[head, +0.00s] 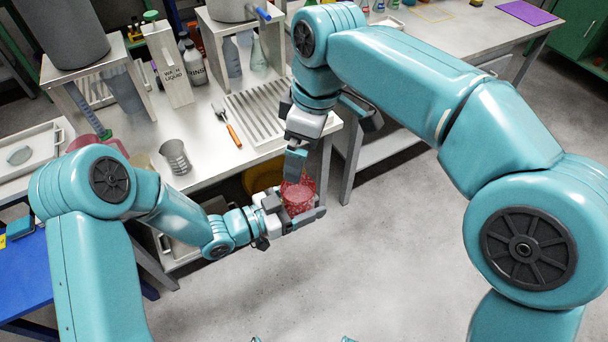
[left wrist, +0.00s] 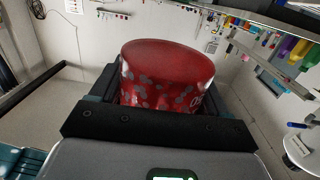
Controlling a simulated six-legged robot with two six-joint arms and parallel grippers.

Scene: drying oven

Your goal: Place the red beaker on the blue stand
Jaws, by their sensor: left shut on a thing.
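My left gripper (head: 288,208) is shut on the red beaker (head: 299,197) and holds it in the air in front of the white bench's near edge. The beaker (left wrist: 165,78) fills the middle of the left wrist view; it is red with grey speckles and sits between the dark fingers (left wrist: 155,128). My right gripper (head: 297,163) hangs just above the beaker, and one of its fingers overlaps the beaker's top in the picture. I cannot tell whether it touches it, or whether this gripper is open. I cannot surely pick out a blue stand.
The white bench (head: 205,160) holds a grey metal beaker (head: 175,156), a screwdriver (head: 229,128), a slatted rack (head: 265,108) and bottles (head: 193,62). A blue table (head: 28,268) is at lower left. A yellow round thing (head: 262,178) is behind my left gripper. The floor (head: 350,265) is clear.

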